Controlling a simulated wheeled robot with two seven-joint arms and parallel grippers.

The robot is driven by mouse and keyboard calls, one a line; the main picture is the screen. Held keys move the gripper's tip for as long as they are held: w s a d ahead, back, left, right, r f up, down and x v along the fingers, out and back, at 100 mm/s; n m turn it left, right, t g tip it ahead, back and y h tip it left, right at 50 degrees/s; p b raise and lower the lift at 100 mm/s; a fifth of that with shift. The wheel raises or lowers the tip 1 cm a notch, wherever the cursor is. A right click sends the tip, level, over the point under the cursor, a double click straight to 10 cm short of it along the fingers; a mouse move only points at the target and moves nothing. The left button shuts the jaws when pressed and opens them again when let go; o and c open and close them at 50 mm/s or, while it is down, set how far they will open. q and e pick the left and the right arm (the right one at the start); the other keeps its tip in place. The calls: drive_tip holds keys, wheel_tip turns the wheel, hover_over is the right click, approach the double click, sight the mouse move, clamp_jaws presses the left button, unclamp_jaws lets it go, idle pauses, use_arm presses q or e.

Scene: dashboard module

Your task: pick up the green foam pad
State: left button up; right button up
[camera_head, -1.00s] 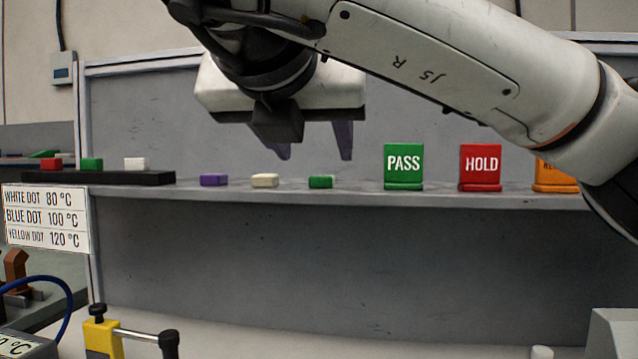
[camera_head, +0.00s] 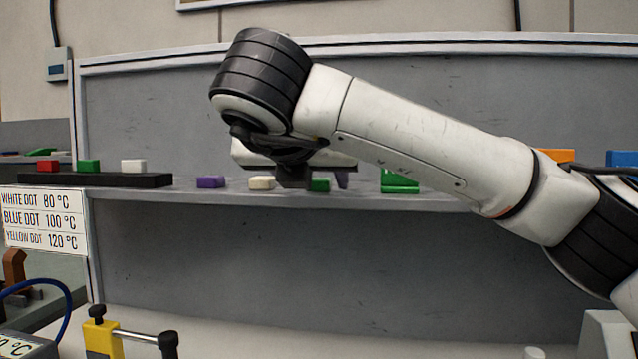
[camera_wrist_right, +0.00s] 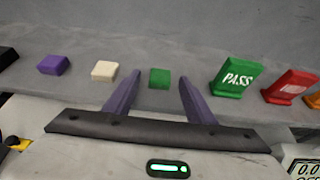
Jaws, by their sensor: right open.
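A small green foam pad (camera_head: 320,185) lies on the grey shelf, partly hidden by my right gripper in the head view. In the right wrist view the green pad (camera_wrist_right: 160,78) lies between the two fingertips, just beyond them, with space on both sides. My right gripper (camera_head: 318,180) is open and empty, with its purple fingers pointing at the shelf; in the wrist view the gripper (camera_wrist_right: 158,88) straddles the pad's sides. One finger is mostly hidden in the head view. My left gripper is in neither view.
A cream block (camera_head: 262,183) and a purple block (camera_head: 210,182) lie left of the pad. Red, green and white blocks sit on a black strip (camera_head: 110,180). PASS (camera_wrist_right: 236,77) and HOLD (camera_wrist_right: 290,86) signs stand to the right. A grey panel (camera_head: 200,110) stands behind.

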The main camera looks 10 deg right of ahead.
drive_tip(key=c, duration=1.1)
